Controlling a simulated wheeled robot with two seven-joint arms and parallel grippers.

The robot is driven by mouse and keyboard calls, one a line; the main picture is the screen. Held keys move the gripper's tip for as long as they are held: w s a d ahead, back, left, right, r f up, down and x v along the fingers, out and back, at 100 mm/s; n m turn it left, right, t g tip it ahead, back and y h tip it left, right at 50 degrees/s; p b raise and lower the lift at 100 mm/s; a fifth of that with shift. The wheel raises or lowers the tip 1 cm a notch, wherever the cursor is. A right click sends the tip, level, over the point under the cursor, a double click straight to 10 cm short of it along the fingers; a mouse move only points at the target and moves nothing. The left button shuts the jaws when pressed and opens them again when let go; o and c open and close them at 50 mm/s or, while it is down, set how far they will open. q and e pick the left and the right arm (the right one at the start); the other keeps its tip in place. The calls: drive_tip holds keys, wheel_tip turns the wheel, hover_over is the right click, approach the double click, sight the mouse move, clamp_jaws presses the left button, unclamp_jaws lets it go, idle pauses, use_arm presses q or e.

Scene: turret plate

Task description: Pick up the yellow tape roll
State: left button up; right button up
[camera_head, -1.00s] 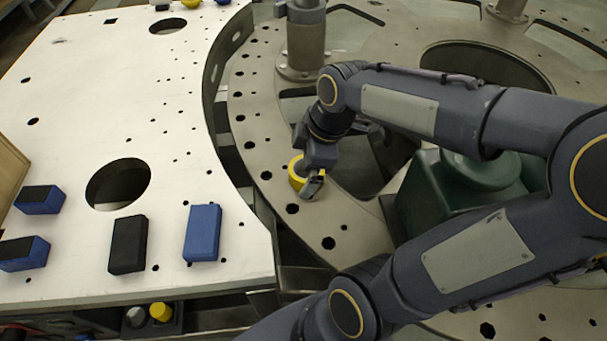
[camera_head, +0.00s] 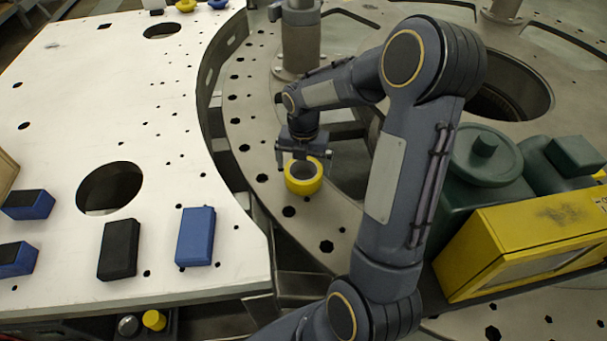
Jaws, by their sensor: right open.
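The yellow tape roll (camera_head: 304,186) lies flat on the grey metal turret plate (camera_head: 262,110), near its left rim. My right gripper (camera_head: 303,159) is open and points down at the far side of the roll. Its fingers are spread just above or behind the roll's far edge; I cannot tell whether they touch it. The roll's near side and its dark hollow centre show clearly. My left gripper is not in view.
On the white table (camera_head: 60,110) are a black block (camera_head: 119,249), a blue block (camera_head: 195,236) and blue-and-black blocks (camera_head: 27,204). A grey post (camera_head: 299,40) stands behind my gripper. A green machine (camera_head: 480,170) and a yellow box (camera_head: 520,240) are at the right.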

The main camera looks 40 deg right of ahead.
wheel_tip(320, 180, down, 4)
drive_tip(key=shift+a+f, duration=0.1)
drive_tip(key=shift+a, duration=0.05)
drive_tip(key=shift+c, duration=0.4)
drive_tip(key=c, duration=0.9)
drive_tip(key=shift+o, duration=0.2)
